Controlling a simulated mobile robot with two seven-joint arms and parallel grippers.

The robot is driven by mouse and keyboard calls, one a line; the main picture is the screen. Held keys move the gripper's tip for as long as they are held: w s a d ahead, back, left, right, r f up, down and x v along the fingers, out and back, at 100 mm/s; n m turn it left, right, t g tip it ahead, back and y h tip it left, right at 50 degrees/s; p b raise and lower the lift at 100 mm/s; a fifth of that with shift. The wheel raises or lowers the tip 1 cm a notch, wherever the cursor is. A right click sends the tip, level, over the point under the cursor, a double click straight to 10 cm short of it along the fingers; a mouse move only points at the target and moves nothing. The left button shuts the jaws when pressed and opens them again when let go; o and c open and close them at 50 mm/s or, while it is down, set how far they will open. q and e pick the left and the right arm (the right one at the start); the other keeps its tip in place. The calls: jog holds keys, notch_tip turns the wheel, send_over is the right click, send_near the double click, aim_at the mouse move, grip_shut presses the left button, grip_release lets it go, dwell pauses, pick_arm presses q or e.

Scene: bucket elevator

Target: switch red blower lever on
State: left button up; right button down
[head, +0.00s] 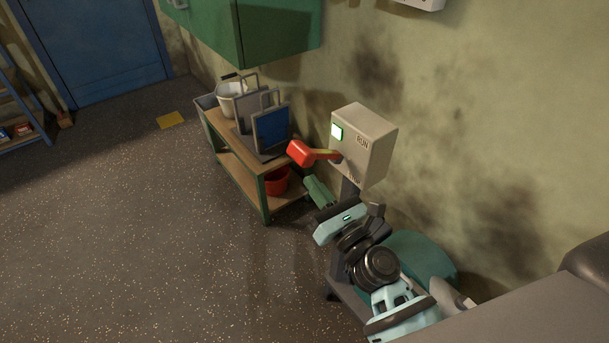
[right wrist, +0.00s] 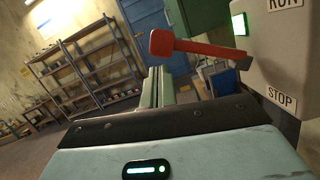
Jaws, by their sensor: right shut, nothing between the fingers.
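The red blower lever (head: 300,153) sticks out from the side of a beige switch box (head: 371,146) on the wall. It points left and lies roughly level, between the RUN label and the STOP label. It also shows in the right wrist view (right wrist: 195,47), its thick end at the left. A lit green-white lamp (head: 337,132) is on the box. My right gripper (head: 317,189) is shut and empty, with its fingers just below the lever. In the right wrist view its fingers (right wrist: 160,85) appear under the lever; contact cannot be told. My left gripper is not in view.
A wooden cart (head: 223,133) left of the box holds a white bucket (head: 229,98), a rack with a blue panel (head: 271,128) and a red bucket (head: 277,181) below. A green cabinet (head: 240,33) hangs above.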

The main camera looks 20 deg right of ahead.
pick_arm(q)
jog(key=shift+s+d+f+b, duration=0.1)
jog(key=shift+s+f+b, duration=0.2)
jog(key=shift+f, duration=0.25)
pick_arm(e)
jog(key=v, duration=0.3)
jog(key=shift+s+f, duration=0.25)
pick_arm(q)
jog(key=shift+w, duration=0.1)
